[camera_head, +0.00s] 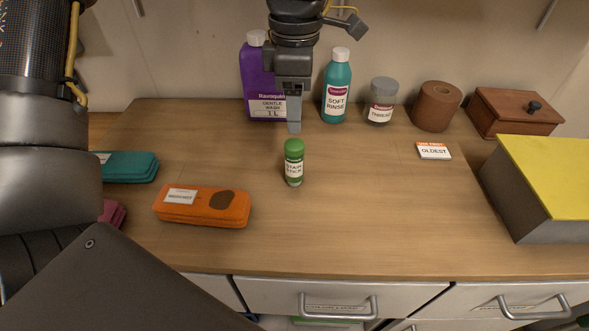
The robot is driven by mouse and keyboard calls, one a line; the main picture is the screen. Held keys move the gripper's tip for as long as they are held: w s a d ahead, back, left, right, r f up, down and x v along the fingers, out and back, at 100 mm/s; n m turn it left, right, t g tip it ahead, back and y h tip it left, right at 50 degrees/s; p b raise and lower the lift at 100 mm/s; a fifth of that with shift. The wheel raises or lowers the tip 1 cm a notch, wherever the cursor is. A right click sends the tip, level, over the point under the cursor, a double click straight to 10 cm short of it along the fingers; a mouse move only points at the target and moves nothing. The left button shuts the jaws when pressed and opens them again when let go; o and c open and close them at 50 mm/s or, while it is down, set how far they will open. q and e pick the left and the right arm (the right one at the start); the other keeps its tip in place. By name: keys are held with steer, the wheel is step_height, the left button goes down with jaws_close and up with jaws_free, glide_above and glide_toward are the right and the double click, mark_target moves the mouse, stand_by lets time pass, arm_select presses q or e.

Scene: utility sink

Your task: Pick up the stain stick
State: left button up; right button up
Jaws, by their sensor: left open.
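The stain stick (294,168) stands upright near the middle of the wooden counter. It is a small green tube with a green cap and a white label. My left gripper (294,127) points down from the top of the picture, with its fingertips just above the cap in the picture. A small gap shows between fingers and cap, and how far apart they are in depth is unclear. The fingers are seen edge-on, one behind the other; the gripper is open and holds nothing. My right gripper is not in view.
A purple bottle (256,80), teal bottle (336,90), thread jar (382,101), brown roll (437,106) and wooden box (512,112) stand behind. An orange case (202,206) and teal case (130,167) lie left. A yellow-topped box (545,180) is right.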

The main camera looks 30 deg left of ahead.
mark_target(294, 142)
arm_select(q)
step_height(294, 142, down, 6)
steer(key=shift+r+b, duration=0.2)
steer(key=shift+b, duration=0.15)
step_height(294, 142, down, 4)
steer(key=shift+a+f, duration=0.1)
steer(key=shift+f, duration=0.4)
steer(key=c, duration=1.1)
steer(key=shift+o, duration=0.2)
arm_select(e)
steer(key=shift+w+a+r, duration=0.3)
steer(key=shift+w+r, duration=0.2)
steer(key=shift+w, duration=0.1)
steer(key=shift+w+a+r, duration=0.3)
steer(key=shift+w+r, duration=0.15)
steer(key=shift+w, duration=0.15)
arm_select(q)
steer(key=shift+r, duration=0.1)
